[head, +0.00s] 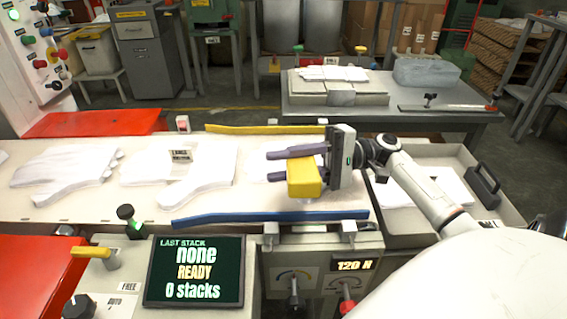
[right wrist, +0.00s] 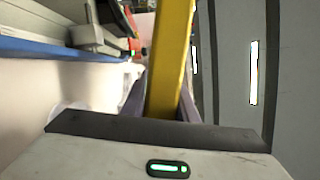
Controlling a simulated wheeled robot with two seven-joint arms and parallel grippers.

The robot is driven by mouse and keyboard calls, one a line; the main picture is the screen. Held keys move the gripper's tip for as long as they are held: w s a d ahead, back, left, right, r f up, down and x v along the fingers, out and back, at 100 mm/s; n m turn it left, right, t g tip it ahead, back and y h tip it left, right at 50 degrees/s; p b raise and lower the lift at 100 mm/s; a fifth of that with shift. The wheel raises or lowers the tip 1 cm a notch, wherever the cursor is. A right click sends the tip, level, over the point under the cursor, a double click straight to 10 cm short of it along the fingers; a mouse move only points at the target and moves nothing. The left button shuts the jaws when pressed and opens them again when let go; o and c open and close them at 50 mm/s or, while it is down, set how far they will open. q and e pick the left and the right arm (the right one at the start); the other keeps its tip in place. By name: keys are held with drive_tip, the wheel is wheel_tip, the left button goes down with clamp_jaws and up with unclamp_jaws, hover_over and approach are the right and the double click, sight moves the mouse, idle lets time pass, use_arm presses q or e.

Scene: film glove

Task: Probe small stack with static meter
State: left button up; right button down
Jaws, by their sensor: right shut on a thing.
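My right gripper (head: 298,158) comes in from the right and is shut on a yellow block-shaped tool, likely the static meter (head: 304,180). The meter hangs over the right part of the pale work surface, its lower end just above or touching it; I cannot tell which. In the right wrist view the yellow meter (right wrist: 170,60) stands between the fingers. White film gloves lie flat in stacks: one at the left (head: 62,172), one in the middle (head: 205,172) with a small printed card, and a smaller white one (head: 255,165) partly hidden behind the gripper. My left gripper is not in view.
A blue rail (head: 270,216) runs along the front edge and a yellow rail (head: 265,129) along the back. A screen (head: 195,271) reads "none, READY, 0 stacks". A grey tray (head: 428,225) with white sheets lies right. A back table (head: 440,124) holds more gloves.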

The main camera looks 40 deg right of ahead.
drive_tip(key=shift+r, duration=0.15)
wheel_tip(320, 180, up, 7)
drive_tip(key=p, duration=0.6)
